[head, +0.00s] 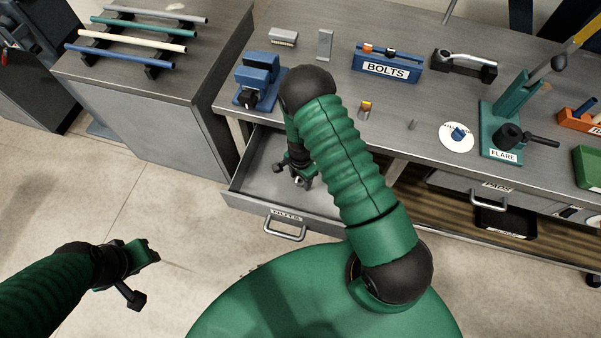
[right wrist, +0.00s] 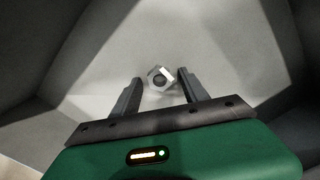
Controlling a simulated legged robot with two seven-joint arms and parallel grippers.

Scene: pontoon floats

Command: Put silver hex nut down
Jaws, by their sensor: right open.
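The silver hex nut (right wrist: 159,77) lies on the bare floor of the open NUTS drawer (head: 250,199). In the right wrist view it sits between and slightly beyond my fingertips, apart from both. My right gripper (head: 299,182) reaches down into the drawer; in the right wrist view its two fingers (right wrist: 159,88) are spread with nothing held. In the head view the nut is too small and too close to the gripper to make out clearly. My left gripper (head: 153,252) hangs over the floor at the lower left, away from the drawer; its jaw opening is unclear.
The workbench (head: 335,99) above the drawer holds a blue vise (head: 259,80), a blue BOLTS rack (head: 387,66), and a green FLARE tool (head: 503,130). A cabinet (head: 155,100) with several rods stands left. Drawer walls closely surround my right gripper. The floor at left is clear.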

